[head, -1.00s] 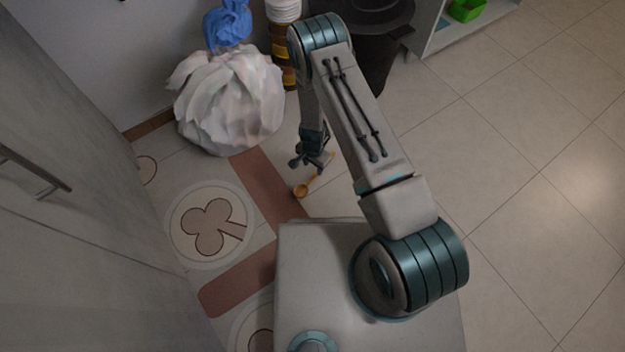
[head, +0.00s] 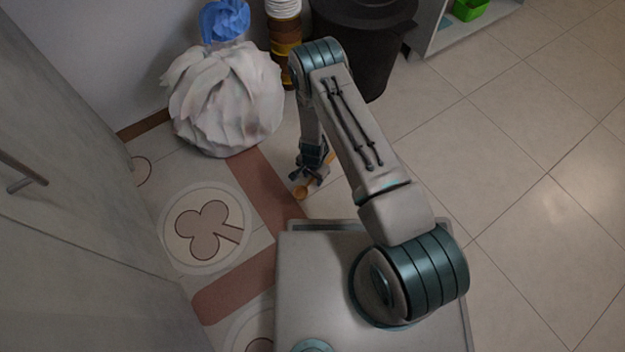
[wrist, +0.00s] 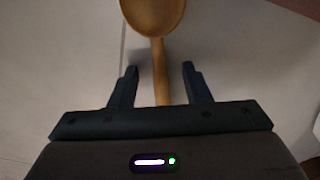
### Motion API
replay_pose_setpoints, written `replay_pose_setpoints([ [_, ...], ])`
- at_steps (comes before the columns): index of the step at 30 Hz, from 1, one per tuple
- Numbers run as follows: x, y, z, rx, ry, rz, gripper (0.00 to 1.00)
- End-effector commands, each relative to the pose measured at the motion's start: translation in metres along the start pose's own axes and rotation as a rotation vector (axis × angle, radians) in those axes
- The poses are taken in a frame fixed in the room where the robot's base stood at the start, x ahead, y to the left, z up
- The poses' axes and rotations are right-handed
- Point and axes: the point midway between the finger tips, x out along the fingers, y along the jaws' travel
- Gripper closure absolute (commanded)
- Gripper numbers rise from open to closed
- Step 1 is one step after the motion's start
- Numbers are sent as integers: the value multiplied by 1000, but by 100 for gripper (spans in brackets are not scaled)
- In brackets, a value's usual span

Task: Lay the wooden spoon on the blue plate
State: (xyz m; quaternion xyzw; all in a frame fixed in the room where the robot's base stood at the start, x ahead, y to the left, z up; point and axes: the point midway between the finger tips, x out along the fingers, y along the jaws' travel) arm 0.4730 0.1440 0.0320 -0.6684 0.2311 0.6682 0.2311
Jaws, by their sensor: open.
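The wooden spoon (head: 301,192) lies on the tiled floor near the reddish-brown band. In the wrist view its bowl (wrist: 153,14) is at the top and its handle (wrist: 160,72) runs down between my gripper's fingers. My gripper (wrist: 159,72) is open, with one finger on each side of the handle and gaps visible on both sides. In the head view my gripper (head: 309,178) is low over the spoon and hides part of its handle. I see no blue plate in either view.
A white sack (head: 222,100) with a blue top (head: 224,20) stands behind. A dark bin (head: 375,50) and a brown striped cylinder (head: 284,40) are near it. A shelf with a green box (head: 470,9) is at upper right. The floor at right is clear.

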Motion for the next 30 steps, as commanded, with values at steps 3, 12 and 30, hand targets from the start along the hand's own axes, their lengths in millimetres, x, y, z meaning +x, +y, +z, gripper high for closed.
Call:
replay_pose_setpoints([
  [3,-1,0,0,0,0,0,68],
  [12,-1,0,0,0,0,0,100],
  [30,-50,0,0,0,0,0,100],
])
